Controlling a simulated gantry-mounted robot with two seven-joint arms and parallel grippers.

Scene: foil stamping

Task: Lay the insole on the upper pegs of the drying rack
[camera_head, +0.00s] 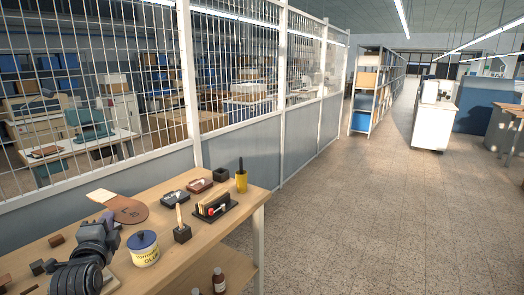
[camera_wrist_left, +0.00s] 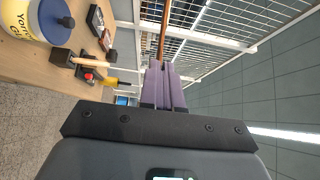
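My left gripper (camera_head: 110,222) is above the left part of the workbench, shut on a flat insole (camera_head: 130,210). The insole is brown with dark stamped marks, and a paler piece shows at its far left end. In the left wrist view the insole (camera_wrist_left: 163,35) shows as a thin brown edge sticking out from between the closed fingers (camera_wrist_left: 163,75). I cannot make out a drying rack with pegs in either view. My right gripper is not in view.
On the wooden bench (camera_head: 165,275) stand a glue jar (camera_head: 144,252) with a blue lid, a brush in a dark block (camera_head: 182,233), a slotted black holder (camera_head: 214,207) and a yellow cup (camera_head: 241,182). A wire-mesh fence (camera_head: 240,70) runs behind.

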